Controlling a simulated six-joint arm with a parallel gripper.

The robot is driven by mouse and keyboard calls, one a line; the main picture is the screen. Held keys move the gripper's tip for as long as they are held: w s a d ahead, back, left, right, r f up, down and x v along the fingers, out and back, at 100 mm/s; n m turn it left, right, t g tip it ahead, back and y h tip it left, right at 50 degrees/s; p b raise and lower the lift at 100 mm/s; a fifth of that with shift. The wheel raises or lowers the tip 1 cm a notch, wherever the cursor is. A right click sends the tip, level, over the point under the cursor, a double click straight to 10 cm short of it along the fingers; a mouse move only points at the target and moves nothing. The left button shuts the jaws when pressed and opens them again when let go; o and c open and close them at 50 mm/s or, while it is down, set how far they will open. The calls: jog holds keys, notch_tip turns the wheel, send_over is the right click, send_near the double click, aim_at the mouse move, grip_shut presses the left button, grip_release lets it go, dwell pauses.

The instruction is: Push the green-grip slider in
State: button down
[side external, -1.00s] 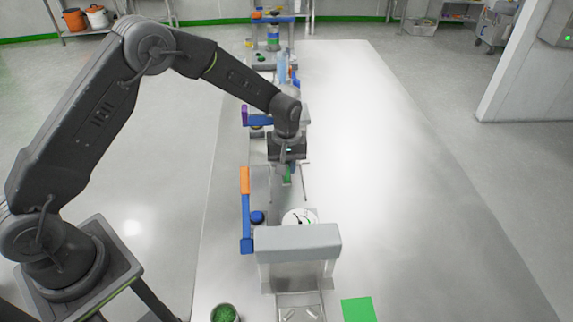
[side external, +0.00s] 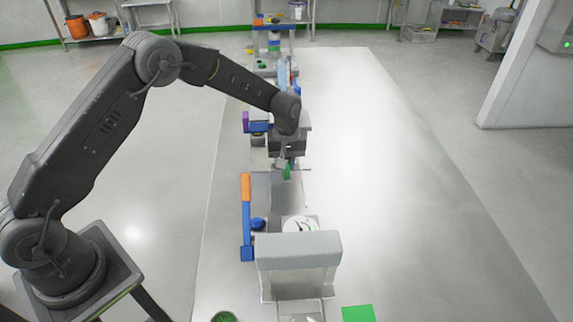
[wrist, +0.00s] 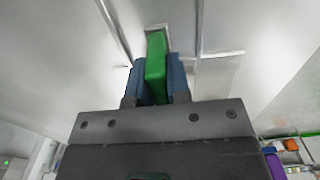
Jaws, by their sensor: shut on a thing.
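The green grip (side external: 287,171) of the slider shows below my gripper in the side view, in the middle of the row of equipment on the bench. The wrist view shows the green grip (wrist: 156,66) upright between my two blue-grey fingers. My gripper (wrist: 158,78) is shut on it. In the side view my gripper (side external: 287,165) points down, and its fingers are small and partly hidden. A grey plate (side external: 287,190) lies just in front of the grip. How far the slider is in cannot be told.
A blue lever with an orange handle (side external: 246,187) stands front left of the grip. A pale block (side external: 298,250) and a white dial (side external: 299,224) stand in front. A purple-ended blue lever (side external: 246,122) is behind left. The bench's right side is clear.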

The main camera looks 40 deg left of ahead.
jog(key=c, duration=1.1)
grip_release()
jog(key=shift+w+a, duration=0.15)
jog(key=shift+w, duration=0.05)
